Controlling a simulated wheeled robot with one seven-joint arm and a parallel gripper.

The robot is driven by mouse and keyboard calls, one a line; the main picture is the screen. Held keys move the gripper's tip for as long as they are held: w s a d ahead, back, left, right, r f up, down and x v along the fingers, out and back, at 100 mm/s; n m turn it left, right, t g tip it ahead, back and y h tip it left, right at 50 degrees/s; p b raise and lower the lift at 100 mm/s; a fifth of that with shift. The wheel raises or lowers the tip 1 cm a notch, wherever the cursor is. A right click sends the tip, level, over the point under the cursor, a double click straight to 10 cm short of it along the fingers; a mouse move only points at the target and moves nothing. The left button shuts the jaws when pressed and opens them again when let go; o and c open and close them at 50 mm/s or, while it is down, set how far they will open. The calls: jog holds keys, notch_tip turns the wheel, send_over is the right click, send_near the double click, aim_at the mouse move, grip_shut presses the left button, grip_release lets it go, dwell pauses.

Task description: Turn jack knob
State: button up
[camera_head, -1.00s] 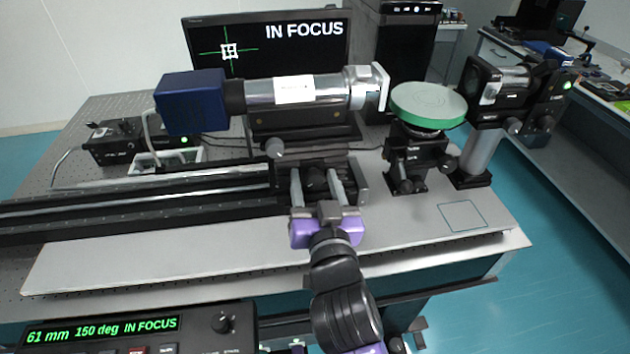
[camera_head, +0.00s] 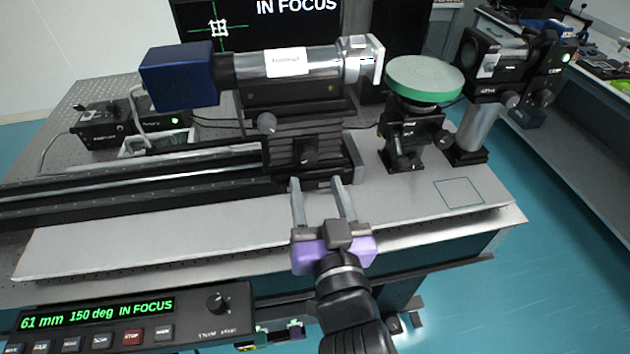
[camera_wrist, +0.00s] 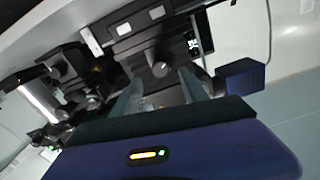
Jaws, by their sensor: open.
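My gripper (camera_head: 317,184) is open and empty, its two grey fingers pointing at the black carriage under the camera tube. A small dark knob (camera_head: 307,157) sits on the carriage front, just beyond the fingertips and apart from them. In the wrist view the fingers (camera_wrist: 160,88) stand either side of a round knob (camera_wrist: 160,69). A second, grey knob (camera_head: 267,123) is higher on the carriage, to the left. A black jack-like stand (camera_head: 403,150) holds a green-rimmed disc (camera_head: 425,78) at right, with a side knob (camera_head: 442,137). Which knob is the jack knob is not marked.
A blue camera (camera_head: 178,76) with a silver tube (camera_head: 300,66) lies above the carriage. A black rail (camera_head: 130,180) runs left. A control box (camera_head: 130,318) reads 61 mm, 150 deg, IN FOCUS. The plate's front (camera_head: 150,245) is bare.

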aim_at(310, 160)
jog(key=shift+w+a+r+n+b, duration=0.1)
jog(key=shift+w+a+n+b, duration=0.2)
jog(key=shift+w+n, duration=0.85)
jog(key=shift+w+a+f+n+b, duration=0.15)
jog(key=shift+w+a+n, duration=0.4)
jog(key=shift+w, duration=0.85)
jog(key=shift+w+a+r+n+b, duration=0.15)
jog(key=shift+w+a+n+b, duration=0.05)
jog(key=shift+w+n, duration=1)
jog(key=shift+w, duration=0.1)
grip_shut()
